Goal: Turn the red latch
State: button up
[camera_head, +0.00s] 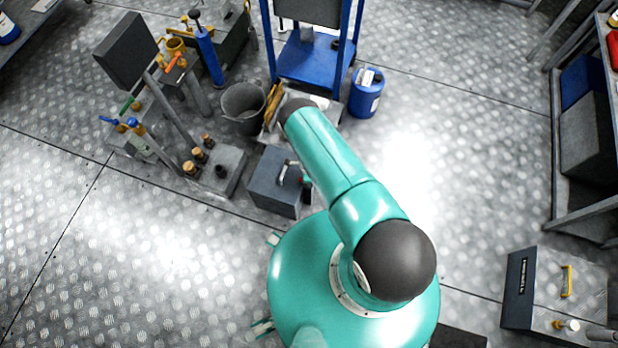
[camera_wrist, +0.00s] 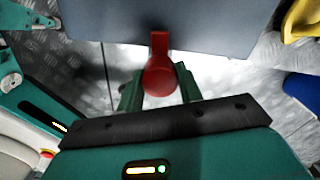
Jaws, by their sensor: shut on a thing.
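The red latch (camera_wrist: 158,76) hangs at the edge of a grey box (camera_wrist: 215,22) in the wrist view. Its rounded end lies between the two green fingers of my gripper (camera_wrist: 159,86). My gripper is shut on the latch, with one finger on each side of it. In the head view the grey box (camera_head: 272,184) with a handle on top stands on the floor, just beyond my teal base. A small red spot shows at the box's right side there, but it is too small to tell what it is. My gripper is mostly hidden by my arm.
A grey bucket (camera_head: 243,104) and a dark block with brass fittings (camera_head: 216,172) stand left of the box. A blue canister (camera_head: 366,93) and a blue-framed cart (camera_head: 311,62) stand beyond. A grey case (camera_head: 557,290) lies at lower right. Floor right of my arm is clear.

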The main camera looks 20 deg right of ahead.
jog(key=shift+m, duration=0.6)
jog(key=o, duration=1)
notch_tip(320, 180, up, 14)
jog(key=shift+f, duration=0.1)
dwell(0.5)
